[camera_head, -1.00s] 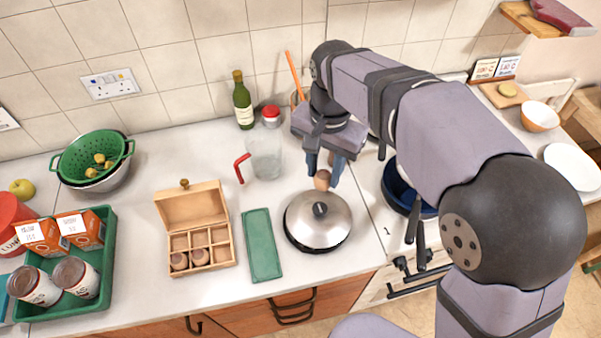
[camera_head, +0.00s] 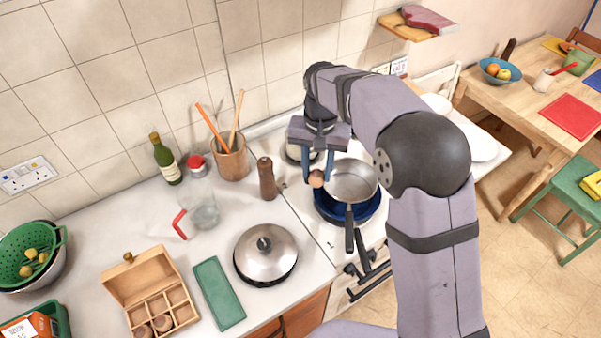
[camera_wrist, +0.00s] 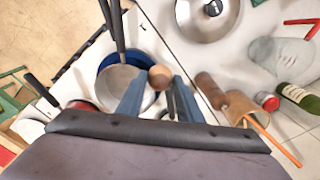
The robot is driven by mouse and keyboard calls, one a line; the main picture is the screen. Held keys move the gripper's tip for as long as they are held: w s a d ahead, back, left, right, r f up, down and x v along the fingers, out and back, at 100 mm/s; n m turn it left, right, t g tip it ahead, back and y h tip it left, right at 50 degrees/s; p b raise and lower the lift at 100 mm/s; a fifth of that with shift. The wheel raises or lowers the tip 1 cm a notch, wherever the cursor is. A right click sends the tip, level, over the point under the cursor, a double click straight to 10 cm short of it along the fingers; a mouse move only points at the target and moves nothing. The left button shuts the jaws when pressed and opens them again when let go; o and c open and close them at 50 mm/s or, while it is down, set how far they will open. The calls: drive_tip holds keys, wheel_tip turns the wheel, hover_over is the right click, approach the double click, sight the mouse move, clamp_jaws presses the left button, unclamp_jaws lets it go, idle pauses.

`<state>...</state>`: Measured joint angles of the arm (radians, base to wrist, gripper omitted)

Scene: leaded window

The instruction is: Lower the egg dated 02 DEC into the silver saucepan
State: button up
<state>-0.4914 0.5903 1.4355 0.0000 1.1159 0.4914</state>
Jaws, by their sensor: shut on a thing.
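My gripper (camera_head: 318,172) is shut on a brown egg (camera_head: 316,180) and holds it in the air over the stove, at the left edge of the silver saucepan (camera_head: 350,178). No date can be read on the egg. The silver saucepan is open, seems empty, and sits on or in a wider blue pan (camera_head: 340,217); its dark handle points to the front. In the wrist view the egg (camera_wrist: 160,77) is between the fingertips, at the side of the saucepan (camera_wrist: 118,82), with the blue pan (camera_wrist: 104,62) around it.
A pepper mill (camera_head: 267,179) and a utensil pot (camera_head: 231,157) stand left of the stove. Another pot is partly hidden behind my gripper.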

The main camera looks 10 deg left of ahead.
drive_tip(key=w+d+p, duration=0.2)
drive_tip(key=w+d, duration=0.4)
drive_tip(key=w, duration=0.2)
drive_tip(key=shift+f, duration=0.45)
idle(0.4)
wheel_tip(320, 180, down, 11)
drive_tip(key=b, duration=0.6)
drive_tip(key=shift+f, duration=0.15)
idle(1.4)
drive_tip(key=shift+f+b, duration=1.35)
drive_tip(key=shift+f, duration=0.65)
idle(1.7)
